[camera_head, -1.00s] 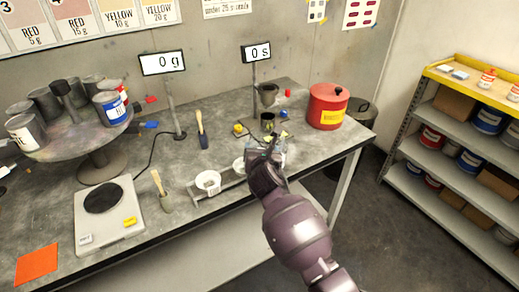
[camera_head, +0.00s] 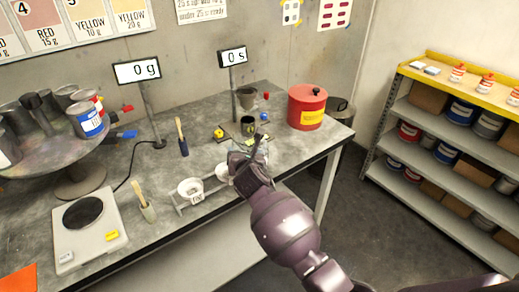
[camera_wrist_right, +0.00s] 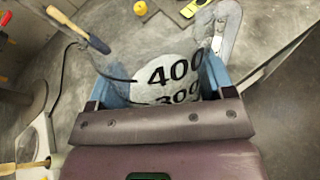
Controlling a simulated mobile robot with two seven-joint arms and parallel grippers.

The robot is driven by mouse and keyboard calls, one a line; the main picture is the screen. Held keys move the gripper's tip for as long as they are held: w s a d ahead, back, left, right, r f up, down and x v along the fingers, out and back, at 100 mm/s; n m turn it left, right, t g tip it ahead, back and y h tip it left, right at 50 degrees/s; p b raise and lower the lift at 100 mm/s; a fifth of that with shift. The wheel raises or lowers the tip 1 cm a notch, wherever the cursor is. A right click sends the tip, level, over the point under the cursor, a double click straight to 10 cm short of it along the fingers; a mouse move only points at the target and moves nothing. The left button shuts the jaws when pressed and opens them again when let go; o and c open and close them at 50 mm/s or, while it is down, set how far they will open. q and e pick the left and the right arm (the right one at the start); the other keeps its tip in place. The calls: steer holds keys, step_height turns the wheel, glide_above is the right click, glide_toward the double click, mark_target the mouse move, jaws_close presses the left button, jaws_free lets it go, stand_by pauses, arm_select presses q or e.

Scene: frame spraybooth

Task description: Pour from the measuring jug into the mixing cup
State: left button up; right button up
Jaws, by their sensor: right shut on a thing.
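My right gripper (camera_head: 245,155) is over the front part of the bench and shut on the measuring jug. In the right wrist view the clear jug (camera_wrist_right: 168,72) carries black 400 and 300 marks and sits between blue fingers. In the head view my gripper mostly hides it. A white cup (camera_head: 190,188) with dark print stands in a low metal holder left of my gripper. I cannot tell which is the mixing cup. My left gripper is not in view.
A red can (camera_head: 306,107) stands at the bench's right end. A scale (camera_head: 88,228) is front left, and a round stand (camera_head: 65,148) with several cans is behind it. Brushes (camera_head: 181,137) stand between. The displays read 0 g (camera_head: 137,71) and 0 s (camera_head: 233,57).

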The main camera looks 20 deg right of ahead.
steer(key=shift+w+d+f+g, duration=0.4)
steer(key=shift+w+d+f, duration=0.4)
steer(key=shift+f, duration=0.2)
steer(key=shift+m, duration=0.3)
steer(key=shift+w+d+m+g+y, duration=0.2)
steer(key=shift+m+g+y, duration=0.1)
steer(key=shift+g+y, duration=0.3)
steer(key=shift+w+d+g, duration=0.1)
steer(key=shift+d+g, duration=0.05)
steer(key=shift+g, duration=0.15)
steer(key=shift+w+d+m+g+y, duration=0.1)
steer(key=shift+m+g+y, duration=0.2)
steer(key=shift+g, duration=0.1)
